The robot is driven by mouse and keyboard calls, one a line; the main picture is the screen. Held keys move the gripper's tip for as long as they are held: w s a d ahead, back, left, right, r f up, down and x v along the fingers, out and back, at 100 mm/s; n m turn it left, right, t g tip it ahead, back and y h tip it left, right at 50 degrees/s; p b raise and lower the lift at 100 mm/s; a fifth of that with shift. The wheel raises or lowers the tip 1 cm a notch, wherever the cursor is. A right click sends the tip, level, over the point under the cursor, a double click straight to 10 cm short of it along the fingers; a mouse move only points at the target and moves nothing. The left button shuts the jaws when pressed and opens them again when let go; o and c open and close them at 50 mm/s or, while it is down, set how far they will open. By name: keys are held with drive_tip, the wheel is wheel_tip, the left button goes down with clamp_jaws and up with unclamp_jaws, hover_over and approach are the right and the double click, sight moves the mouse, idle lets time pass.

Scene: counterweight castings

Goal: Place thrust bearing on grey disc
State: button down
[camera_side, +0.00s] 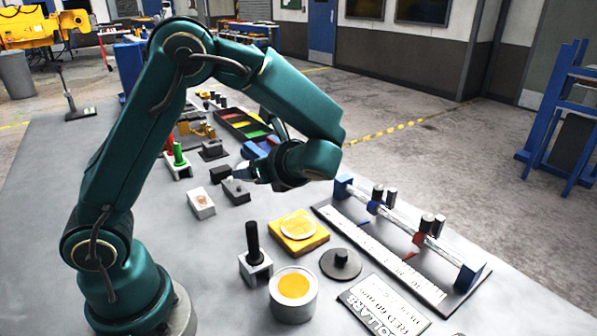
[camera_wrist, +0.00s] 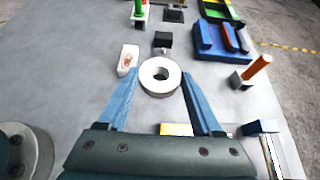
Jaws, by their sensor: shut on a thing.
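The thrust bearing shows in the wrist view as a pale ring (camera_wrist: 147,83) with a round hole, between the tips of my gripper (camera_wrist: 160,75). My gripper is shut on it, one finger at each side. In the side view my gripper (camera_side: 246,174) is above the bench near two dark blocks, and the bearing is mostly hidden by the wrist. The grey disc (camera_side: 341,270) lies flat on the bench at the front, well right of and nearer than my gripper. It has a short dark stub at its centre. I cannot make it out in the wrist view.
Near the disc are a yellow block (camera_side: 312,240) with a pale disc, a pale tub (camera_side: 292,309) with an orange top, a black peg (camera_side: 252,238) in a holder, and a lettered plate (camera_side: 385,311). A long rack (camera_side: 395,252) with blue ends borders the right side.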

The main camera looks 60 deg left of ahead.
drive_tip(key=w+d+f, duration=0.3)
drive_tip(key=d+f, duration=0.1)
drive_tip(key=d, duration=0.1)
drive_tip(key=w+d+f, duration=0.1)
drive_tip(key=w+d, duration=0.1)
drive_tip(key=shift+w+d+f, duration=0.3)
drive_tip(key=shift+d+f, duration=0.1)
drive_tip(key=shift+f, duration=2.05)
drive_tip(key=shift+f, duration=0.1)
drive_tip(key=shift+c, duration=0.3)
unclamp_jaws()
